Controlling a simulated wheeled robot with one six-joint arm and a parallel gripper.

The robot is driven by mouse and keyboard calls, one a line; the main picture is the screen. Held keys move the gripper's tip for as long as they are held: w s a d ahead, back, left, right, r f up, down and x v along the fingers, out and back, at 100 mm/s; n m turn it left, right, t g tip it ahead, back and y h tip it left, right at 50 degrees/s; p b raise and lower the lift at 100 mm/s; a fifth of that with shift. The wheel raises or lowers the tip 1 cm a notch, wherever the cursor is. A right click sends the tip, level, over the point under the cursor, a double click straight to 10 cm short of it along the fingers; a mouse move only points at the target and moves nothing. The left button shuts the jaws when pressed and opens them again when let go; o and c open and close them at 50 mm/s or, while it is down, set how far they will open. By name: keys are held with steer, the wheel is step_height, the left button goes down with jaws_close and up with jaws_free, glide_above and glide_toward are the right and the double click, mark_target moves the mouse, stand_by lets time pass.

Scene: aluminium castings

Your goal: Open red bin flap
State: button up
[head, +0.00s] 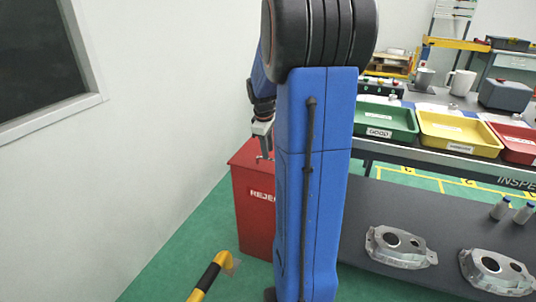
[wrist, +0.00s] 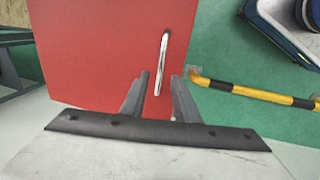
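The red reject bin (head: 254,215) stands on the floor by the wall, partly hidden behind my blue arm. Its red flap (wrist: 90,50) lies flat and shut on top in the wrist view. A silver bar handle (wrist: 163,55) is fixed near the flap's right edge. My gripper (wrist: 160,82) is open, pointing down at the flap. Its two dark fingers are on either side of the handle's near end, apart from each other; I cannot tell whether they touch it. In the head view my gripper (head: 264,157) is just above the bin's top.
A dark inspection table (head: 400,205) with metal castings (head: 400,247) stands to the right. Green (head: 388,120), yellow (head: 458,132) and red trays (head: 515,142) sit on the bench behind. A yellow-black rail (wrist: 250,92) runs close to the bin. White wall is at left.

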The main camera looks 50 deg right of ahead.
steer(key=shift+w+d+f, duration=0.1)
steer(key=shift+d+f, duration=0.05)
steer(key=shift+f, duration=0.55)
steer(key=shift+d+f, duration=0.1)
steer(key=shift+f, duration=0.55)
jaws_close()
steer(key=shift+r, duration=0.15)
